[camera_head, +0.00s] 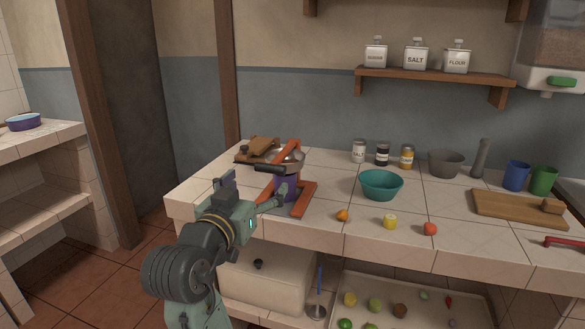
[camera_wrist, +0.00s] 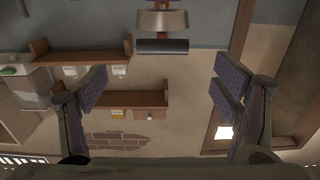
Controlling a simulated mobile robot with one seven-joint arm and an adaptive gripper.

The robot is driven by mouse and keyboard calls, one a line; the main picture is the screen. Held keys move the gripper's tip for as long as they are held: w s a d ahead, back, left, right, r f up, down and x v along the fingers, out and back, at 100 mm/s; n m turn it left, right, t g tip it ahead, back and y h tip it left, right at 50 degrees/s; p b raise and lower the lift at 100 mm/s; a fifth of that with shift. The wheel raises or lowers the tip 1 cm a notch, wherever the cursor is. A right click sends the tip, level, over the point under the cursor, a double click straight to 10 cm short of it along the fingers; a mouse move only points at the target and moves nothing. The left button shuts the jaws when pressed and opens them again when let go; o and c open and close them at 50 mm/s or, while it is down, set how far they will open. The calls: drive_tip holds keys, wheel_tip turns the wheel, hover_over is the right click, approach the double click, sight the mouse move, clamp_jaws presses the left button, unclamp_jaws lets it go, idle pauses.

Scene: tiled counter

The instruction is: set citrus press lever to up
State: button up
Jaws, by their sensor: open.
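The citrus press has an orange-red frame (camera_head: 304,199) and a silver upper part (camera_head: 292,158), and stands on the left part of the tiled counter. Its lever (camera_head: 270,169) has a black handle that points left, roughly level. A purple cup (camera_head: 287,188) sits under the silver part, partly hidden by my gripper. My gripper (camera_head: 256,188) is open just in front of and below the handle. In the wrist view, my gripper (camera_wrist: 161,76) has its fingers wide apart and empty; a dark handle (camera_wrist: 161,46) shows beyond the fingertips, centred between them and apart from them.
A wooden board with items (camera_head: 262,148) lies behind the press. A teal bowl (camera_head: 381,185), an orange fruit (camera_head: 343,215) and a yellow fruit (camera_head: 390,222) are to its right. Several jars stand at the back. The space left of the counter is open floor.

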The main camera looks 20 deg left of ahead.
sight(270, 165)
drive_tip(key=shift+o, duration=1)
drive_tip(key=w+p, duration=0.2)
drive_tip(key=w, duration=0.8)
drive_tip(key=shift+w+a, duration=0.1)
drive_tip(key=shift+c, duration=0.3)
drive_tip(key=c, duration=1.6)
drive_tip(key=shift+c, duration=0.2)
drive_tip(key=shift+r+p, duration=0.35)
